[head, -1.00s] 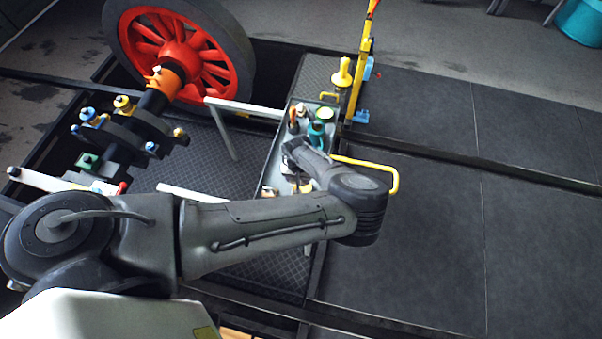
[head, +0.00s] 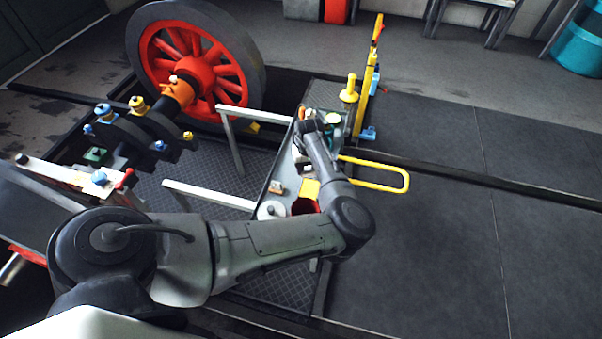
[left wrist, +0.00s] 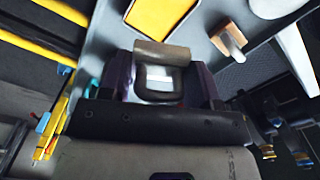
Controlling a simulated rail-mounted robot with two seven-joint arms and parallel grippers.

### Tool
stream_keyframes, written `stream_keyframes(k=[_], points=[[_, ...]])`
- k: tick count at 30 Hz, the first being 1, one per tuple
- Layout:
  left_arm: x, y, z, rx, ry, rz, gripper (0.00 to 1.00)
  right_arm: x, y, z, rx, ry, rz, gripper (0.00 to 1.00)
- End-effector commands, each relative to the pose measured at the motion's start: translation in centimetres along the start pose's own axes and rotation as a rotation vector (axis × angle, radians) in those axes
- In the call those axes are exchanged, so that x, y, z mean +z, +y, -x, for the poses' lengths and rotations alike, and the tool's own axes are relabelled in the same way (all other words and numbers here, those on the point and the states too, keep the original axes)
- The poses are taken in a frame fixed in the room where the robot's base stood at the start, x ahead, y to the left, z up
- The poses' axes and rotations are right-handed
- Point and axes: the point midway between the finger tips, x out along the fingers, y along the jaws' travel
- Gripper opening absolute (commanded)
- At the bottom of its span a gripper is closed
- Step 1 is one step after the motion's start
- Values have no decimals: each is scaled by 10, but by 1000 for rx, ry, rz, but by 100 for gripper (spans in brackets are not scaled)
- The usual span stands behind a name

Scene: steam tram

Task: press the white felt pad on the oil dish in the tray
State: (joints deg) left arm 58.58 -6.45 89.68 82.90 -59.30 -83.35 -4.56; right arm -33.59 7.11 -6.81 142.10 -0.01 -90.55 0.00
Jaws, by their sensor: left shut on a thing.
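The grey tray (head: 262,190) stands in the middle of the head view. The yellow oil dish (head: 310,188) lies in it; in the left wrist view the dish (left wrist: 161,14) has a pale rim and sits just beyond my fingertips. My left gripper (left wrist: 160,84) is shut on a small piece with a grey-brown bar and a white part, apparently the white felt pad (left wrist: 161,80). It is apart from the dish in the picture; its height above the tray cannot be told. My wrist hides much of the tray in the head view. My right gripper is not in view.
A wooden block (head: 276,187), a round pale piece (head: 270,210) and a red container (head: 304,207) are near the dish. A yellow rail (head: 385,184) runs along the tray's right. Bottles stand at its far end. A red wheel (head: 195,65) is behind left. The right floor is clear.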

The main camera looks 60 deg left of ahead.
Motion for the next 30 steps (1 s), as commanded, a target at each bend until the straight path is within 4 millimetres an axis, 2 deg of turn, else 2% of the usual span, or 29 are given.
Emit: stream_keyframes(k=[6,12,20,30], points=[[17,3,-2,0,1,253,38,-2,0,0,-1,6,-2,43],[21,4,-2,1,1,374,38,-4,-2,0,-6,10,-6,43],[20,4,-9,1,1,406,38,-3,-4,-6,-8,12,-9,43],[20,4,-32,2,1,404,38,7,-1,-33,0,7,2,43]])
